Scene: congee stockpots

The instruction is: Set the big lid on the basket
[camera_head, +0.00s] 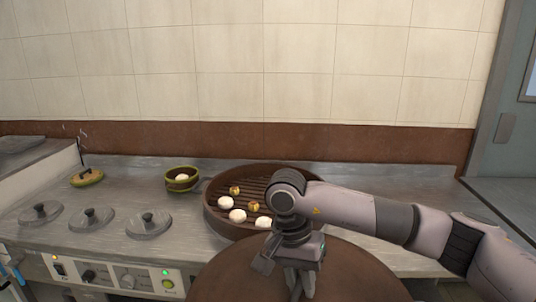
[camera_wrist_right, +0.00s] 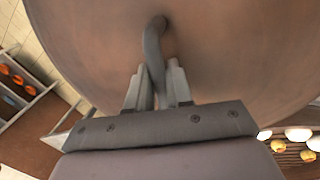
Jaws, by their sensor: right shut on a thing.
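The big lid (camera_head: 345,277) is a wide brown disc at the bottom of the head view, in front of the basket. My right gripper (camera_head: 297,285) is shut on its handle; in the right wrist view the gripper (camera_wrist_right: 158,85) closes around the curved grey handle (camera_wrist_right: 154,45) of the lid (camera_wrist_right: 90,45). The basket (camera_head: 213,217) is a large round brown steamer with a slatted floor, holding several white buns and yellow dumplings. Its right part is hidden behind my right arm. The lid overlaps the basket's near side in the picture. My left gripper is not in view.
A small basket (camera_head: 181,188) with a bun stands left of the big one. A small greenish lid (camera_head: 87,178) lies farther left. Several grey pot lids (camera_head: 149,223) sit in the counter above a control panel (camera_head: 128,278). The counter right of the basket (camera_head: 400,187) looks clear.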

